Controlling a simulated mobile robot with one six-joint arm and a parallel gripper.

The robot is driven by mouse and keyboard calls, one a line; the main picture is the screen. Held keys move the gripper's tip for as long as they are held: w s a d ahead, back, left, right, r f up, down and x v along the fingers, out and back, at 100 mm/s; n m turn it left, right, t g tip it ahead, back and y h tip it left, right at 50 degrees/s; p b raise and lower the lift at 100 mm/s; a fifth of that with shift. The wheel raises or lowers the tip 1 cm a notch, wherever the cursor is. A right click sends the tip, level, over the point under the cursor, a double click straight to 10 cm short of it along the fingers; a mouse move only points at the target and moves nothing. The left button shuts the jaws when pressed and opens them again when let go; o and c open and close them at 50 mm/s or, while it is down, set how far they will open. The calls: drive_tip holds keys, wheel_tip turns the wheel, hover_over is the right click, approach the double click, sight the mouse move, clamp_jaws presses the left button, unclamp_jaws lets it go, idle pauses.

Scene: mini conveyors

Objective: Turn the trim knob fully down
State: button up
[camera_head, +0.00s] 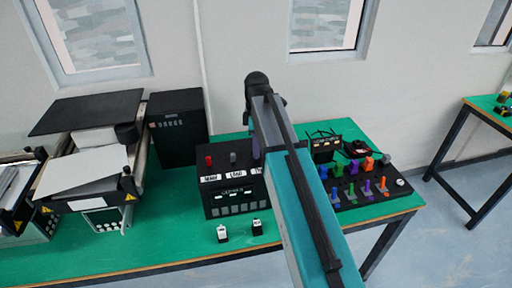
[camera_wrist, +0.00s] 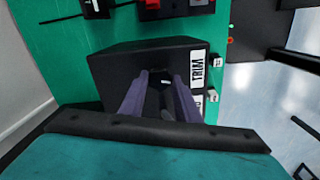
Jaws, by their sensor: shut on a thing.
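The black control box (camera_head: 236,200) stands on the green table in the head view, with a red knob (camera_head: 208,161) and a grey knob (camera_head: 233,158) on top. A third label, partly covered by my arm, begins with "T". In the wrist view, the box top (camera_wrist: 120,62) carries a white TRIM label (camera_wrist: 198,68). My gripper (camera_wrist: 163,84) has its two purple-grey fingers shut on the dark trim knob (camera_wrist: 166,90) beside that label. The fingers hide most of the knob, so its angle cannot be told.
Two small labelled blocks (camera_head: 223,233) (camera_head: 257,227) stand in front of the box. A dark rack with coloured pegs (camera_head: 365,189) lies to the right of my arm. A black cabinet (camera_head: 178,126) and conveyors (camera_head: 85,165) stand left. The front left table is clear.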

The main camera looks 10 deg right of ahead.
drive_tip(key=shift+n, duration=1.3)
drive_tip(key=o, duration=1)
drive_tip(key=shift+o, duration=0.2)
drive_tip(key=shift+r, duration=0.15)
wheel_tip(320, 180, up, 14)
drive_tip(key=b, duration=0.4)
drive_tip(key=shift+f, duration=0.2)
